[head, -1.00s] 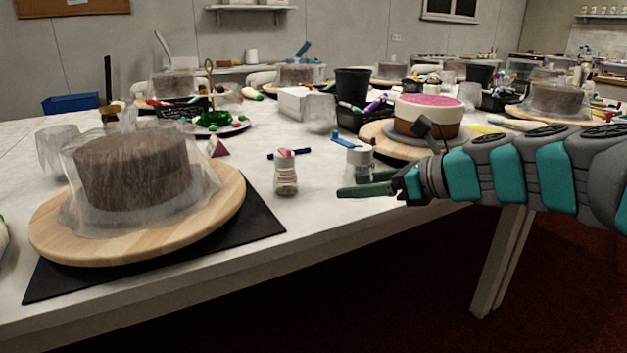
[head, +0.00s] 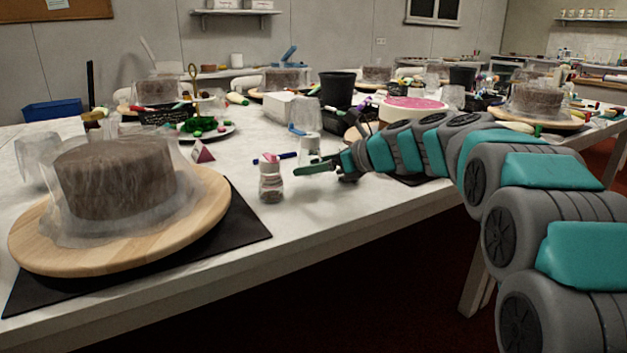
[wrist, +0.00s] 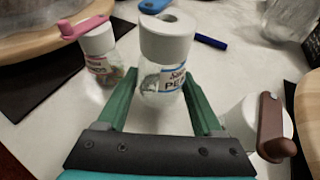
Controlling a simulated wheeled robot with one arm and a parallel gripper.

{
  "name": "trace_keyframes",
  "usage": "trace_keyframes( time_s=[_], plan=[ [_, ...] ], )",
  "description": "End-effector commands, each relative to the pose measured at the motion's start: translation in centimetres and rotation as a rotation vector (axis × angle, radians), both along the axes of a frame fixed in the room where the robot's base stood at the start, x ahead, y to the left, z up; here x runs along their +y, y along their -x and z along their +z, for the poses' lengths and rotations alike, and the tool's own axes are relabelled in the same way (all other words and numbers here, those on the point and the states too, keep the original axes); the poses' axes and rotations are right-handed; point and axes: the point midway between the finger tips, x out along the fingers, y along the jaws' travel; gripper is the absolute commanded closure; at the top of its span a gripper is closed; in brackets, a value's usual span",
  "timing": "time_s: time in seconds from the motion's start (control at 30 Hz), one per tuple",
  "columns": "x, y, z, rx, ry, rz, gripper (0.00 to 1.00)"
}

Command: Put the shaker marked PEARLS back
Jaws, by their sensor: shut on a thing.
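The shaker marked PEARLS, with a white lid and a blue flap, shows between the green fingers in the wrist view (wrist: 166,62); its label reads partly "PE". In the head view it shows as a pale lid and clear body (head: 309,144), its lower part behind the fingers. My gripper (head: 312,168) is shut on it; the fingers also flank it in the wrist view (wrist: 160,95). I cannot tell how far its base is from the table. A shaker with a pink flap (head: 270,183) stands to its left. A shaker with a brown flap (wrist: 245,118) shows at right in the wrist view.
A covered cake on a wooden turntable (head: 215,215) and a dark mat (head: 240,225) fill the left front. A blue pen (head: 275,158) lies behind the shakers. A pink-topped cake (head: 413,104) stands behind my arm. The white table's front edge (head: 330,215) is near.

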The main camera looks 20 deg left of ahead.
Motion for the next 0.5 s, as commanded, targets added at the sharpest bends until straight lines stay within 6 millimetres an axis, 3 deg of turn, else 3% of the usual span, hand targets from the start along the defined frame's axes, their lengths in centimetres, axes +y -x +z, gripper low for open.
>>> trace_keyframes(
  time_s=[0.3, 0.5],
  plan=[
    [0.0, 0.0, -3.3, 0.001, -0.001, 0.0, 1.0],
    [0.0, 0.0, -3.3, -0.002, -0.001, -0.001, 1.0]
  ],
)
